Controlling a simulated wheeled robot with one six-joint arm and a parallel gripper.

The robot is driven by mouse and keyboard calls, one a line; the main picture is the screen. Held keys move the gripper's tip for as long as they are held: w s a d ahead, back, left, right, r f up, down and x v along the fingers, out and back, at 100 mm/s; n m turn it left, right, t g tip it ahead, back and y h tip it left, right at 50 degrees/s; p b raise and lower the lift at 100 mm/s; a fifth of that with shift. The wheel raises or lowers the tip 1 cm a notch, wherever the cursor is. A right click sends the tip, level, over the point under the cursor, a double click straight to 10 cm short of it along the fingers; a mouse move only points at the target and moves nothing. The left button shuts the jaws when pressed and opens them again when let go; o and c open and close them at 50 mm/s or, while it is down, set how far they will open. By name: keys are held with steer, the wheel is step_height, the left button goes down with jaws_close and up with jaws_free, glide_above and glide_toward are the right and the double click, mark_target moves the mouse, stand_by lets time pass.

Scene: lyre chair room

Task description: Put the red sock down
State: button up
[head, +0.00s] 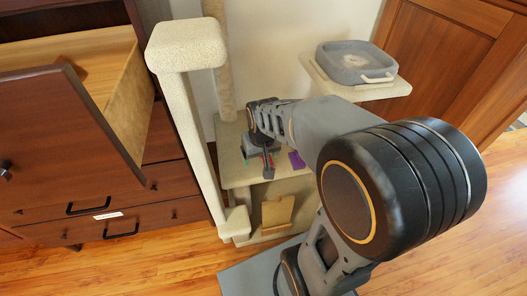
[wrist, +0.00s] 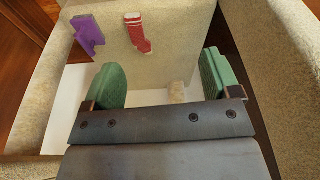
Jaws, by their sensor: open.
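The red sock, with white bands (wrist: 137,32), lies on a beige carpeted shelf (wrist: 185,45) at the top of the wrist view. A small bit of red, likely the same sock (head: 271,161), shows beside my gripper in the head view. My gripper (wrist: 160,76) is open, with its two green finger pads apart and nothing between them. The sock lies beyond the fingertips, apart from them. In the head view my arm and gripper reach over the shelf and hide part of it.
A purple item (wrist: 88,33) lies left of the sock; it also shows in the head view (head: 297,160). Beige posts (head: 190,120) rise left of my arm. A grey tray (head: 356,64) sits on a higher shelf. An open drawer (head: 110,75) juts from the dresser at left.

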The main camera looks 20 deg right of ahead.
steer(key=shift+o, duration=0.2)
steer(key=w+d+p, duration=0.2)
steer(key=w+p, duration=0.1)
steer(key=w, duration=0.2)
steer(key=shift+w+d+f+m, duration=0.25)
steer(key=shift+w+d+m, duration=0.05)
steer(key=shift+w+d, duration=0.1)
steer(key=shift+m+g, duration=0.4)
steer(key=w+d+f, duration=0.1)
steer(key=w+f, duration=0.1)
steer(key=f, duration=0.2)
steer(key=w+d+f+p, duration=0.1)
steer(key=w+d+f, duration=0.1)
steer(key=f, duration=0.3)
steer(key=w+d+f+p, duration=0.1)
steer(key=w+d+f, duration=0.1)
steer(key=f, duration=0.3)
steer(key=shift+w+f, duration=0.2)
steer(key=shift+w, duration=0.5)
steer(key=shift+w+d+f+b, duration=0.15)
steer(key=shift+f+b, duration=0.35)
steer(key=shift+f, duration=1)
steer(key=shift+w+d+f+b, duration=0.15)
steer(key=shift+f+b, duration=0.3)
steer(key=shift+f, duration=1)
steer(key=shift+a, duration=0.1)
steer(key=shift+c, duration=0.5)
steer(key=c, duration=1)
